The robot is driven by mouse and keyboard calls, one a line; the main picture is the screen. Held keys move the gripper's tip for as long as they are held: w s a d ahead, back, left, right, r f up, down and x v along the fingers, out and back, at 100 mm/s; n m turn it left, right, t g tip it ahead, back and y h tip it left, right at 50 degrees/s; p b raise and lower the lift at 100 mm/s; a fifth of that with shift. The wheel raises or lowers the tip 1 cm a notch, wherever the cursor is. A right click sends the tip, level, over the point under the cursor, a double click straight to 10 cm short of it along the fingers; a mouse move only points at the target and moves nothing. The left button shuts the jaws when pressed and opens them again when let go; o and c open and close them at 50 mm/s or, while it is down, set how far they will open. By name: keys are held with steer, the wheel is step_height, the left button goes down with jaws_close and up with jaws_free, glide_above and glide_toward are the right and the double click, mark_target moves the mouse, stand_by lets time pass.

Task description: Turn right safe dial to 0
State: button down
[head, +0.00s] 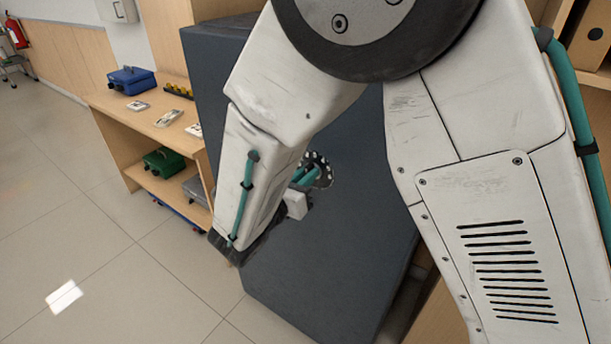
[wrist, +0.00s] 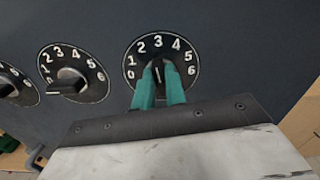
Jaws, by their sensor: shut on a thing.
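The right safe dial (wrist: 160,45) is a round black disc with white numbers 0 to 6 on the dark safe front (wrist: 240,50). My gripper (wrist: 160,72) has its green fingers shut on the dial's dark knob. The knob stands roughly upright, its visible mark toward about 3; the fingers hide part of it. In the head view the gripper (head: 305,178) meets a dial (head: 322,168) on the safe, partly hidden by my arm.
The middle dial (wrist: 90,72) is left of the right one, its knob lying sideways toward the left. Another dial (wrist: 12,85) is cut off at the left edge. A wooden shelf (head: 150,125) with a blue box (head: 131,80) and green box (head: 164,161) stands left of the safe.

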steer(key=shift+w+a+f+n, duration=0.1)
steer(key=shift+n, duration=2.6)
steer(key=shift+w+a+f+n, duration=0.1)
steer(key=shift+n, duration=2.6)
steer(key=shift+a+f+n, duration=0.1)
steer(key=shift+n, duration=2.6)
steer(key=shift+d, duration=0.1)
steer(key=c, duration=1.4)
jaws_free()
steer(key=shift+c, duration=0.2)
steer(key=v, duration=0.8)
